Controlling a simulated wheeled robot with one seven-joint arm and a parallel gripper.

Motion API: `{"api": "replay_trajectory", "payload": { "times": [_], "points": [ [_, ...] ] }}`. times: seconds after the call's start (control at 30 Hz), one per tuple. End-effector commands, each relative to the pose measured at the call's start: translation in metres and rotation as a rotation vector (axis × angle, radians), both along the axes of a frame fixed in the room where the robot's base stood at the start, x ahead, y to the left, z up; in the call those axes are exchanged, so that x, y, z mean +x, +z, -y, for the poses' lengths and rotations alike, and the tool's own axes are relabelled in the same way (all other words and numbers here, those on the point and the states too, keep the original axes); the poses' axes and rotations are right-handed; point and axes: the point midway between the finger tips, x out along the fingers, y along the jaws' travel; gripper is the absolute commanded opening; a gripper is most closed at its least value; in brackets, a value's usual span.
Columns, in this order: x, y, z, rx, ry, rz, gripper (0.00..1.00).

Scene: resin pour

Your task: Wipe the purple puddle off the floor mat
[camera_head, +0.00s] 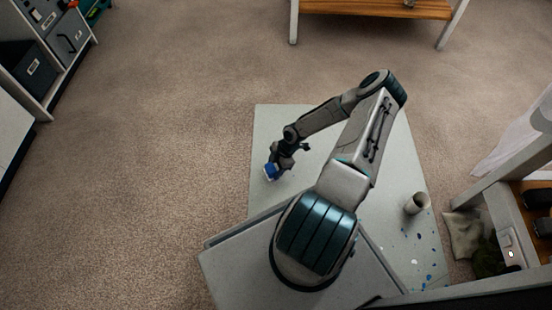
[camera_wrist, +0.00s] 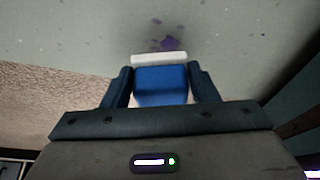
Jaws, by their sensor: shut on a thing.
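The pale grey floor mat (camera_head: 275,125) lies on the carpet under my arm; it also fills the upper part of the wrist view (camera_wrist: 90,30). My gripper (camera_wrist: 161,88) is shut on a blue block with a white edge (camera_wrist: 160,78), which looks like a sponge. In the head view my gripper (camera_head: 276,164) holds the blue and white sponge (camera_head: 270,172) low over the mat's left part. A small purple puddle (camera_wrist: 170,43) shows on the mat just beyond the white edge. I cannot tell whether the sponge touches the mat. The puddle cannot be made out in the head view.
A pale cup (camera_head: 416,204) stands on the mat's right side, with blue and white flecks (camera_head: 421,262) near it. A crumpled cloth (camera_head: 463,235) lies by the shelf at right. A wooden-topped bench (camera_head: 375,8) stands at the back. Open carpet (camera_head: 150,150) lies left.

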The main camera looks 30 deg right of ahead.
Motion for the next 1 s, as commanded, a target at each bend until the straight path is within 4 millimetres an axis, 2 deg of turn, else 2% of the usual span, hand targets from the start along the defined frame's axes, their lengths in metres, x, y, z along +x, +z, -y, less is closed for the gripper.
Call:
{"api": "replay_trajectory", "payload": {
  "times": [0.03, 0.5, 0.9, 1.0],
  "points": [
    [0.001, 0.008, -0.002, -0.001, 0.005, 0.001, 0.35],
    [0.002, 0.048, -0.006, 0.0, 0.013, 0.0, 0.35],
    [0.002, 0.05, -0.007, 0.0, 0.014, 0.0, 0.35],
    [0.007, 0.057, -0.005, -0.001, -0.007, 0.002, 0.35]
  ]
}}
